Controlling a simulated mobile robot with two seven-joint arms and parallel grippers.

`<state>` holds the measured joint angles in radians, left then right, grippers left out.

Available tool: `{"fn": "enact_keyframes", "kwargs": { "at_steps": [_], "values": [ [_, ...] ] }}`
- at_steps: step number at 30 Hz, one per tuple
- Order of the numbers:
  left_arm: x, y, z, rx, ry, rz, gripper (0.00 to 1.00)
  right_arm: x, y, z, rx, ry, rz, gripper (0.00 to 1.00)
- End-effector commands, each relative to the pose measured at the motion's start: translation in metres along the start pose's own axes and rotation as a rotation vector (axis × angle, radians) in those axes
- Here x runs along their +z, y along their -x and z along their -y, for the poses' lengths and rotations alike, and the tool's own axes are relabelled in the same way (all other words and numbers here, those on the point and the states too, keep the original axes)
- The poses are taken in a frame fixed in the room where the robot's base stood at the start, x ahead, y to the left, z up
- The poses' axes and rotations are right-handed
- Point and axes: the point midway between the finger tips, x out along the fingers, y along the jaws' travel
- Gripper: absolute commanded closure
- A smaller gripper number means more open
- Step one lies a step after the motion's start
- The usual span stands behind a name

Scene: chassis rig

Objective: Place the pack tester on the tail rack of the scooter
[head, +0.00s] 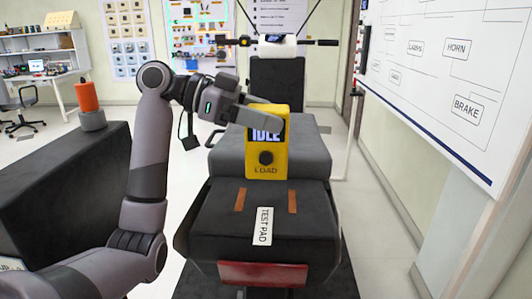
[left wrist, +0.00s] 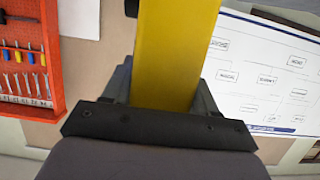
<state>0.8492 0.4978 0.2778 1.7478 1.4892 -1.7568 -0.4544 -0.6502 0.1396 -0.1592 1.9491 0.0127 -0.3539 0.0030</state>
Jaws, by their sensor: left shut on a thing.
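The pack tester (head: 266,150) is a yellow upright box with a screen reading IDLE, a black knob and the word LOAD. My left gripper (head: 262,120) is shut on its upper part. The tester's yellow side also fills the middle of the left wrist view (left wrist: 175,55), between the fingers. The scooter's dark tail rack (head: 225,225) has a TEST PAD label and two brown strips, and it lies in front of and below the tester. The tester's lower edge shows just above the rack's far end; I cannot tell whether it touches. My right gripper is not in view.
The scooter's grey seat (head: 310,150) is behind the tester, with handlebars (head: 310,42) farther back. A dark cabinet (head: 60,180) with an orange-topped object (head: 88,100) stands at left. A whiteboard (head: 440,70) lines the right wall.

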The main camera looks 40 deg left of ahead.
Motion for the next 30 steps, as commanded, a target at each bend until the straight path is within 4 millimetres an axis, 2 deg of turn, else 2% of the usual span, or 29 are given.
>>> {"fn": "enact_keyframes", "kwargs": {
  "at_steps": [3, 10, 17, 27, 28, 30],
  "values": [
    [0.018, -0.006, 0.000, 0.000, 0.001, -0.002, 0.83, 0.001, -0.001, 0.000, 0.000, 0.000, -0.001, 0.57],
    [0.032, -0.010, 0.000, 0.000, -0.001, -0.003, 0.83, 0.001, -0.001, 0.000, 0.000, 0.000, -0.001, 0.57],
    [0.061, -0.019, 0.000, 0.000, 0.001, -0.002, 0.83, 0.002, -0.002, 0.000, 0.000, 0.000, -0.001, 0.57],
    [0.066, -0.020, 0.000, -0.002, -0.001, -0.002, 0.83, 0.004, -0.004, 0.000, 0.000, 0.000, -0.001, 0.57],
    [0.066, -0.020, 0.000, -0.002, 0.000, 0.000, 0.39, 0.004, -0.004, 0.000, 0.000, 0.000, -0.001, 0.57],
    [0.065, -0.020, 0.000, -0.001, 0.000, -0.001, 0.17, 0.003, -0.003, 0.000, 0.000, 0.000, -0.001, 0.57]
  ]
}}
